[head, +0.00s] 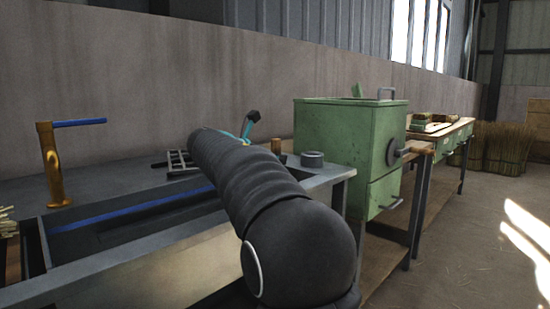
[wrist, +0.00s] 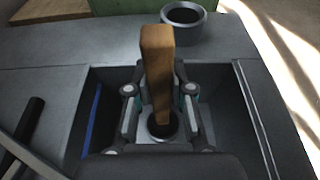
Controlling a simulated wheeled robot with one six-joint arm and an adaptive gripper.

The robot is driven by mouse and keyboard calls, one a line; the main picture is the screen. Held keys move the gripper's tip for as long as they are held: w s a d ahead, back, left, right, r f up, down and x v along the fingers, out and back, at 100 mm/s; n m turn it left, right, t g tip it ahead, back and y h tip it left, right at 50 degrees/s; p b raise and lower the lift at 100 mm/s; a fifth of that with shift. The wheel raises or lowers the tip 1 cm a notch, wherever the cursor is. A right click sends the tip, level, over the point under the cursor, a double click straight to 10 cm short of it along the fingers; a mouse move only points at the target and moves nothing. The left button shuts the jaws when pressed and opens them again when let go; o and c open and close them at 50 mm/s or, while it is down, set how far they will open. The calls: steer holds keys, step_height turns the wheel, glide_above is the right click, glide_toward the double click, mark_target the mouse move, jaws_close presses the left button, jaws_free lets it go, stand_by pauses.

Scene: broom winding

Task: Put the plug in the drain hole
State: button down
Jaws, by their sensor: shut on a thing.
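The plug (wrist: 157,58) is a brown, tapered wooden peg. In the wrist view it stands roughly upright between the fingers of my gripper (wrist: 160,115), which is shut on its lower, narrower part. The drain hole (wrist: 157,129) is a dark round opening with a pale rim, low in the sink, right at the plug's lower end. I cannot tell whether the tip is inside the hole or just above it. In the head view my arm hides the gripper and the hole; a small brown top (head: 276,145), probably the plug's, shows beyond the arm.
The sink (head: 45,240) has a raised rim and a blue strip (head: 140,211). A brass tap (head: 52,165) with a blue lever stands left. A green metal box (head: 345,140) stands right.

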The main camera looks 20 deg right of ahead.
steer(key=shift+f, duration=0.55)
stand_by(0.7)
steer(key=c, duration=1.3)
jaws_free()
steer(key=p+v, duration=0.4)
steer(key=v, duration=0.7)
